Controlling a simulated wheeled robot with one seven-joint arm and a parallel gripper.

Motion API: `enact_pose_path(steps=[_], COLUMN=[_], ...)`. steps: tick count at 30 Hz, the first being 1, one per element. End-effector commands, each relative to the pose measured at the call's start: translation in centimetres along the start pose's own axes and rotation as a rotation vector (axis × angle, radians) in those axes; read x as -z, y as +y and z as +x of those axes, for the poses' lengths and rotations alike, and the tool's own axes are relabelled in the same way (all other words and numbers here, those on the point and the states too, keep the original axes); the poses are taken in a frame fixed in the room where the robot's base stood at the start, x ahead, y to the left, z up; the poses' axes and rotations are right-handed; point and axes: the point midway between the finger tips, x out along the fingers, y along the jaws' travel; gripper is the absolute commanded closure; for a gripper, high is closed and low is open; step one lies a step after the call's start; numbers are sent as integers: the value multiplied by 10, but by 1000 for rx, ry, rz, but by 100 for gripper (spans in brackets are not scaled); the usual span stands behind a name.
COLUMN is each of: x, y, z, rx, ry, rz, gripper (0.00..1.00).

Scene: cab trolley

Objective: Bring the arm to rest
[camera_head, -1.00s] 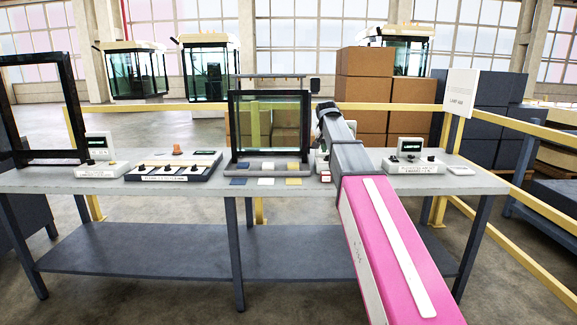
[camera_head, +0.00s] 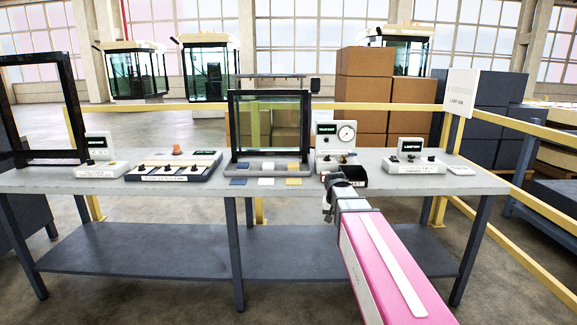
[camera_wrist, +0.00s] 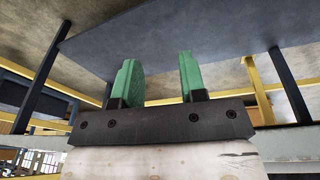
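My arm (camera_head: 385,260), pink with a white strip, reaches from the lower right toward the front edge of the bench (camera_head: 420,183) in the head view. My gripper's fingers cannot be made out there. In the wrist view my gripper (camera_wrist: 158,78) has two green fingers standing apart with nothing between them. A dark flat panel and concrete floor lie beyond the fingers.
On the bench stand a gauge box (camera_head: 335,150), a small panel (camera_head: 413,158), a switch panel (camera_head: 172,167), a framed glass pane (camera_head: 270,125) and a black frame (camera_head: 72,105). The lower shelf (camera_head: 170,250) is bare. Yellow rails (camera_head: 530,205) run at the right.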

Motion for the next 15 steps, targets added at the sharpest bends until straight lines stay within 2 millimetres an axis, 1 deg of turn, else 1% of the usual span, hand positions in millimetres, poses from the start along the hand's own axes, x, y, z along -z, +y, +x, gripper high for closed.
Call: enact_pose_path(steps=[1,5,6,8,9,12,15], x=[-26,-73,-87,-110,-124,-158,-184], y=[5,13,16,20,22,28,33], z=[16,48,57,70,78,95,107], rx=[3,17,22,30,35,46,58], ry=[-21,-61,-74,-92,-104,-131,-152], rz=[-19,-69,-83,-105,-120,-153,-178], gripper=[62,62,62,62,62,62,62])
